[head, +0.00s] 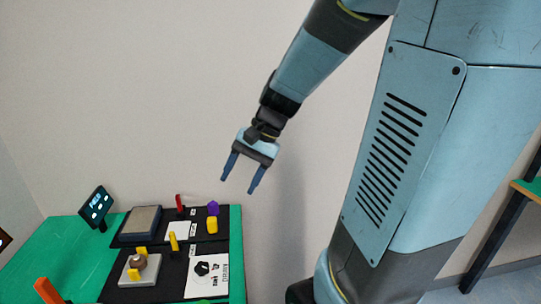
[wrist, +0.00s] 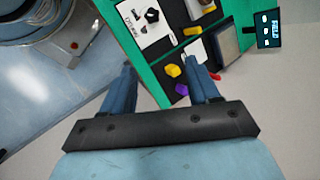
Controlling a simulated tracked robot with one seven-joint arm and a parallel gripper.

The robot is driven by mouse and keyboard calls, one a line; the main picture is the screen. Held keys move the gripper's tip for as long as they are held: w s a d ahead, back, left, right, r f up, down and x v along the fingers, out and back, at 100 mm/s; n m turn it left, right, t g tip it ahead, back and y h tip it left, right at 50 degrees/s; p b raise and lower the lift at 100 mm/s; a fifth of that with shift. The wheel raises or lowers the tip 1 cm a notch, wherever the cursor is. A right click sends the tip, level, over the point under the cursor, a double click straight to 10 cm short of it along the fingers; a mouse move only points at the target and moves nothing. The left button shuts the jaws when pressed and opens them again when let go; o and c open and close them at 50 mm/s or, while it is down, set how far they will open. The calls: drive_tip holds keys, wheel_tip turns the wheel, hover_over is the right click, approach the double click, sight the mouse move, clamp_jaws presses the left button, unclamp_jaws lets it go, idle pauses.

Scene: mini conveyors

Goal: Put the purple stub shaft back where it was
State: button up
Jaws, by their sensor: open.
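The purple stub shaft (head: 213,208) is a small purple piece on the black mat near the table's right edge in the head view, just behind a yellow piece (head: 212,225). I cannot tell whether the two touch. In the wrist view the purple piece (wrist: 182,89) shows small beside the right finger, partly hidden near it. My gripper (head: 237,186) is open and empty, hanging in the air above and right of the purple piece, well clear of the table. Its two blue fingers also show spread in the wrist view (wrist: 160,63).
The black mat also bears a red piece (head: 180,204), a yellow peg (head: 173,241), a grey-topped pad (head: 141,222), a printed white card (head: 207,272) and a light block (head: 138,271) with brown and yellow parts. A small screen (head: 96,207) stands on the green table (head: 60,242).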

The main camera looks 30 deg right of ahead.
drive_tip(key=s+d+r+n+t+h, duration=0.3)
drive_tip(key=s+r+n+t+h, duration=0.2)
drive_tip(key=s+r, duration=0.3)
drive_tip(key=shift+s+r+n+h, duration=0.3)
drive_tip(key=shift+n+h, duration=0.2)
drive_tip(key=shift+n, duration=0.4)
idle(0.5)
